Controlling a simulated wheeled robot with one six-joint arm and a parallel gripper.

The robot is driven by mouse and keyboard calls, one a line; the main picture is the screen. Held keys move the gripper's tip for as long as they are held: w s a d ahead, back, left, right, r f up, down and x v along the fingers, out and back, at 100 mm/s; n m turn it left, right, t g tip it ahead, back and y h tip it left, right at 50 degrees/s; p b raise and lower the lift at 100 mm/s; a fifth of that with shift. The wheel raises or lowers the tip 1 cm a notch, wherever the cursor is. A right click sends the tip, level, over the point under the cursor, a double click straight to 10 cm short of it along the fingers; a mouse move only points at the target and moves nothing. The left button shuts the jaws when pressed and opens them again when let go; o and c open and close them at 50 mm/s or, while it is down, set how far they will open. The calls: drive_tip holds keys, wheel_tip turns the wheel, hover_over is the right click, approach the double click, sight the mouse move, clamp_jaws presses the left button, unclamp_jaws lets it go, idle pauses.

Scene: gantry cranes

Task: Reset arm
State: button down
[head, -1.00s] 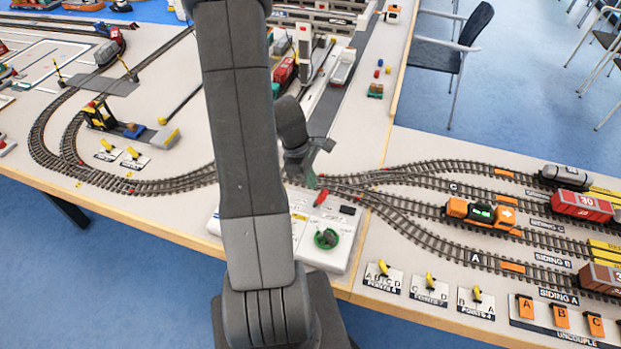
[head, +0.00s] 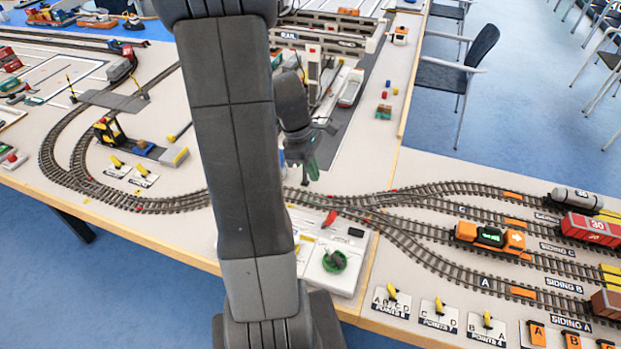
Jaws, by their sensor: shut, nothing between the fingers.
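My arm runs up the middle of the head view and bends over at the top. My gripper (head: 311,172) hangs to the right of the arm, pointing down, with its fingers together and nothing seen between them. It shows above the track and the white control panel (head: 313,272). My arm hides the panel's left part and some of the track.
An orange locomotive (head: 490,236) stands on a siding at right. Yellow points levers (head: 439,305) line the front edge. A toy forklift (head: 108,128) and block are at left. Red wagons (head: 591,229) stand at far right. Chairs (head: 458,72) are beyond the table.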

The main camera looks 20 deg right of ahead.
drive_tip(key=shift+r, duration=0.2)
drive_tip(key=shift+f, duration=0.15)
hover_over(328, 221)
drive_tip(key=w+a, duration=0.2)
drive_tip(key=w, duration=0.1)
wheel_tip(328, 221, down, 11)
drive_tip(key=shift+w+b, duration=0.2)
drive_tip(key=shift+b, duration=0.1)
drive_tip(key=shift+d, duration=0.1)
